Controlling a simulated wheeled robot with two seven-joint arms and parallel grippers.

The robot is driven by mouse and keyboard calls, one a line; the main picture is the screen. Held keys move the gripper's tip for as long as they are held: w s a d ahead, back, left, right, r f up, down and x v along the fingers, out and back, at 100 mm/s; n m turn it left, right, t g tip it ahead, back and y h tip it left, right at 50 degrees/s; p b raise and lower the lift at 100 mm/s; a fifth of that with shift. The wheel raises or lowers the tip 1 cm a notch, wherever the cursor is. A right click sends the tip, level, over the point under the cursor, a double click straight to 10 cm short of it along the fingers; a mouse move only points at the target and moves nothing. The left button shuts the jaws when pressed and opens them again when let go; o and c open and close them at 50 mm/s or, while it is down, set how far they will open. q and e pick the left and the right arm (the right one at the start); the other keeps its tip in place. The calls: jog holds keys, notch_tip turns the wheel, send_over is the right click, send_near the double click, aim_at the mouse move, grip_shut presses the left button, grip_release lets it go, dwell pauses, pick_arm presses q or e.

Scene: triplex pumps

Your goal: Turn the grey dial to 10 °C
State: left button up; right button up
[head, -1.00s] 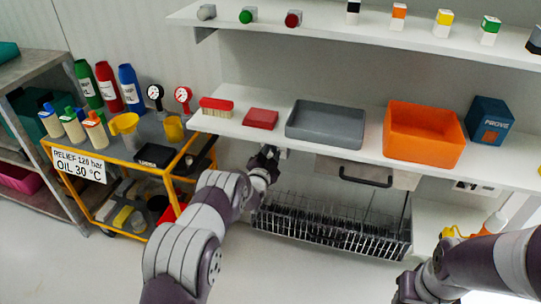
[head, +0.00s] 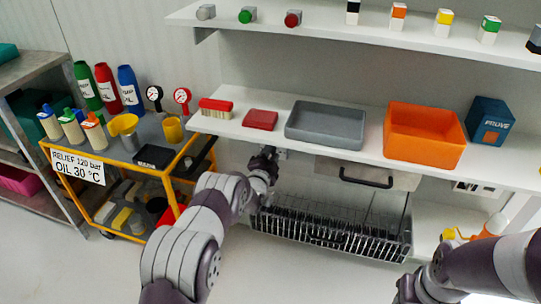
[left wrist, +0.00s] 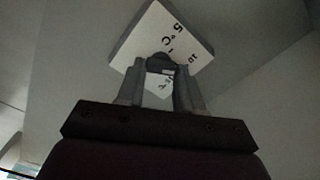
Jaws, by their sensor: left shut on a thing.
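In the left wrist view a pale plate (left wrist: 150,32) with dark print sits tilted like a diamond; "5" and "°C" are legible and other marks are cut off. My left gripper (left wrist: 160,66) is shut on the small grey dial (left wrist: 161,57) in front of this plate; the fingers hide most of it, and I cannot read its setting. In the head view my left gripper (head: 268,158) is just under the front edge of the lower shelf, where the dial itself is hard to make out. No fingers of my right gripper show in the head view.
Above is the lower shelf (head: 330,153) with a grey tray (head: 325,138) and an orange bin (head: 425,155). The yellow cart (head: 172,190) with a sign "OIL 30 °C" (head: 78,166) stands to the left.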

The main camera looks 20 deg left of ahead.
pick_arm(q)
jog(key=o, duration=1)
jog(key=shift+o, duration=0.2)
jog(key=s+p, duration=0.4)
jog(key=s, duration=0.8)
jog(key=shift+s+a+p, duration=0.2)
jog(key=shift+s+p, duration=0.1)
jog(key=shift+s, duration=0.05)
